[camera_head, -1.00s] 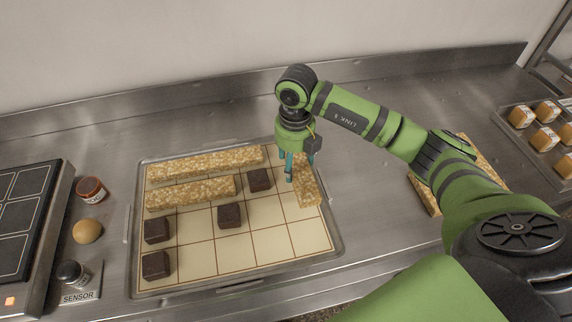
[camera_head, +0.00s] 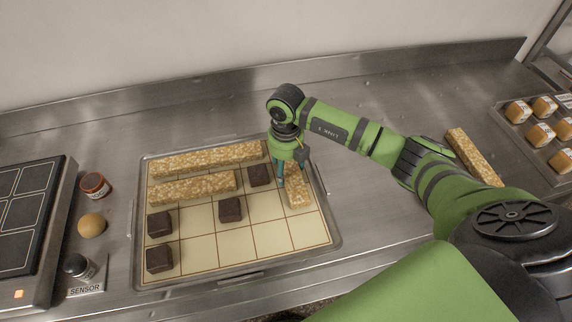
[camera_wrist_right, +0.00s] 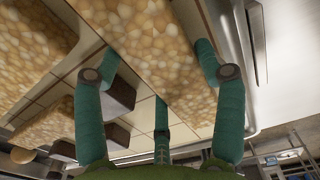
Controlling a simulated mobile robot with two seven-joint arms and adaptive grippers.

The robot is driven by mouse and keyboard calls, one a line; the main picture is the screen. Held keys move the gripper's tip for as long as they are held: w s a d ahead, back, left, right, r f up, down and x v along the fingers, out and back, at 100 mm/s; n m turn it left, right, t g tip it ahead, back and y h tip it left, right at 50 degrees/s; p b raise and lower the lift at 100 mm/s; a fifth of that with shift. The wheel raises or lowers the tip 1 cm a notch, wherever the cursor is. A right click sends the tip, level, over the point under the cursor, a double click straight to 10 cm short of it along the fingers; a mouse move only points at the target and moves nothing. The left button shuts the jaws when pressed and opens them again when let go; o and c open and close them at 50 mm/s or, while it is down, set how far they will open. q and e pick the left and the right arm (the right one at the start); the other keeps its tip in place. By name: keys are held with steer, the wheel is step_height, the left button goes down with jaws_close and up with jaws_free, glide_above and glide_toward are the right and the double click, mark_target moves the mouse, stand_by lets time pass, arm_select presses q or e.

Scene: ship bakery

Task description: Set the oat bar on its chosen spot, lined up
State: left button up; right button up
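The oat bar (camera_head: 299,190), golden and grainy, lies lengthwise over the right columns of the gridded mat in the tray (camera_head: 338,240). My right gripper (camera_head: 283,178) is at its far part and hides that end. In the right wrist view the teal fingers (camera_wrist_right: 158,60) close against both sides of the oat bar (camera_wrist_right: 150,30). I cannot tell whether the bar touches the mat. Two other oat bars (camera_head: 207,159) (camera_head: 192,187) lie crosswise at the tray's far left. My left gripper is not in view.
Several dark brownie squares (camera_head: 230,210) sit on the mat. Another oat bar (camera_head: 473,157) lies on the counter at right, near a tray of small cakes (camera_head: 540,132). The mat's front right cells are clear.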

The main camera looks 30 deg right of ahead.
mark_target(286, 167)
steer(key=shift+o, duration=0.7)
steer(key=shift+r, duration=0.1)
steer(key=shift+r, duration=0.25)
step_height(286, 167, up, 12)
steer(key=b, duration=0.2)
steer(key=shift+f, duration=0.15)
steer(key=shift+s+f, duration=0.1)
